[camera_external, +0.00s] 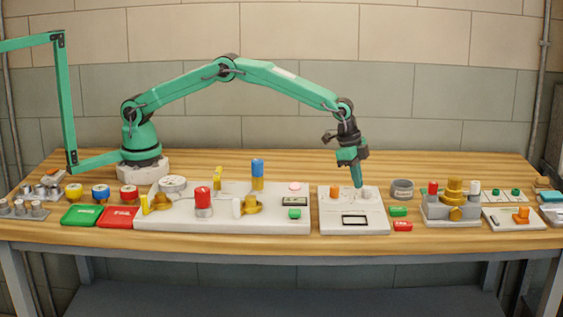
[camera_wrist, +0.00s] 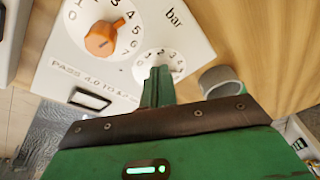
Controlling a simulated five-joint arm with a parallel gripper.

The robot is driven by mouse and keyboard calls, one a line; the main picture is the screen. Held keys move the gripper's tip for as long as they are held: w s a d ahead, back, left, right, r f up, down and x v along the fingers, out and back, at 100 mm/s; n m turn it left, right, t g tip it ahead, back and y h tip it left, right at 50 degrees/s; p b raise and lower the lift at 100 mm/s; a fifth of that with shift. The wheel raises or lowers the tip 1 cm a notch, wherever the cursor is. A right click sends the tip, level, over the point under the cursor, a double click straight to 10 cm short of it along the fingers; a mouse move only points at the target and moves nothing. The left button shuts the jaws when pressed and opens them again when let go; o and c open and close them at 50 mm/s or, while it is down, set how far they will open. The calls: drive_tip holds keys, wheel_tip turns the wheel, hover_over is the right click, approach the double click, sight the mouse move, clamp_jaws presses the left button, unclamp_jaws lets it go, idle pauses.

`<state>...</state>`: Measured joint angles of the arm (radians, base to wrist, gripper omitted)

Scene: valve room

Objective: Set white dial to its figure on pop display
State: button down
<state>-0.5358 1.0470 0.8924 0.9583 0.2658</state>
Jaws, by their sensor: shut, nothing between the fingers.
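A white panel (camera_external: 335,222) carries an orange knob (camera_external: 335,191) and, to its right, a pale dial (camera_external: 363,195). A small framed display (camera_external: 355,219) sits at the panel's front; I cannot read a figure on it. In the wrist view the orange knob (camera_wrist: 102,38) sits on a numbered scale. The second numbered dial (camera_wrist: 176,62) is partly hidden behind my gripper (camera_wrist: 158,76). The display (camera_wrist: 90,99) looks blank there. My gripper (camera_external: 357,184) points down at the pale dial, shut and empty. I cannot tell whether the fingertips touch it.
The wrist view shows the word "bar" and a partly hidden "PASS 4.0 TO" label.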

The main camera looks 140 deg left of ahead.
drive_tip(key=shift+s+d, duration=0.1)
drive_tip(key=shift+s, duration=0.25)
drive_tip(key=shift+r, duration=0.2)
drive_tip(key=v, duration=0.3)
drive_tip(key=w+v, duration=0.1)
drive_tip(key=v, duration=0.1)
drive_tip(key=shift+a+r, duration=0.3)
drive_tip(key=shift+r, duration=0.1)
drive_tip(key=shift+d, duration=0.1)
